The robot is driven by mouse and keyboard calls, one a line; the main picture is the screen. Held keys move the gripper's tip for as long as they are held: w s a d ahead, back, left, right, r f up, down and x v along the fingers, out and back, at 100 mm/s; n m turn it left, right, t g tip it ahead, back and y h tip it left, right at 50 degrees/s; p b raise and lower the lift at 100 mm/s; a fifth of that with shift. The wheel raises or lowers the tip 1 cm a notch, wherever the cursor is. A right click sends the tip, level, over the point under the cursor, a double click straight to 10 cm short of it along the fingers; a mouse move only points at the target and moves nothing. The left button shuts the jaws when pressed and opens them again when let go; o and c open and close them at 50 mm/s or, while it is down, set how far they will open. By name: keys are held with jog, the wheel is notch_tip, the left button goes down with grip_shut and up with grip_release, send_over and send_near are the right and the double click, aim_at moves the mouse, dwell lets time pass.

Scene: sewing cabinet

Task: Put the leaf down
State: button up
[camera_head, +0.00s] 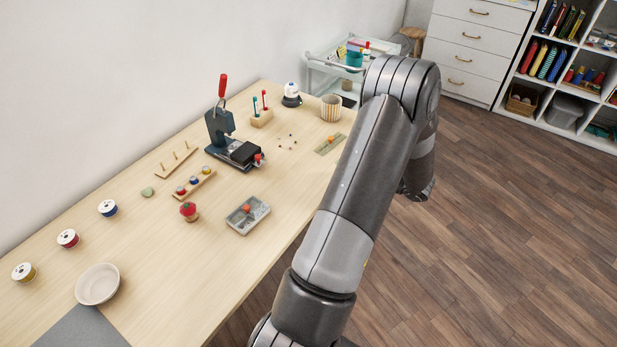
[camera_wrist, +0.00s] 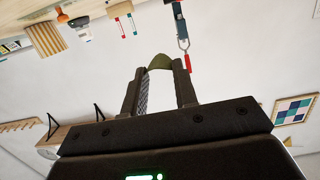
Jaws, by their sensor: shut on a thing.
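An olive-green piece with a rounded top, which looks like the leaf (camera_wrist: 159,61), shows between my fingertips in the wrist view. My gripper (camera_wrist: 158,72) is shut on it and holds it clear of any surface I can see. The lower part of the leaf is hard to make out between the fingers. In the head view my arm covers the right part of the scene, and neither my fingertips nor the leaf can be made out there. The wooden table (camera_head: 150,255) fills the left half of that view.
A lever press (camera_head: 232,150) with a red handle stands near the wall. A grey divided tray (camera_head: 241,224), a red pincushion (camera_head: 188,211), a bowl (camera_head: 98,284), a striped cup (camera_head: 331,108) and several spools are on the table. Bare tabletop lies around the tray and along the front edge.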

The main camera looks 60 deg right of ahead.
send_over(314, 179)
notch_tip(314, 179, down, 7)
jog(key=shift+s+r, duration=0.1)
jog(key=shift+s, duration=0.05)
jog(key=shift+a+f, duration=0.1)
jog(key=shift+f, duration=1.8)
jog(key=shift+f, duration=0.15)
jog(key=o, duration=0.9)
jog(key=s, duration=1)
jog(key=shift+s+r, duration=0.35)
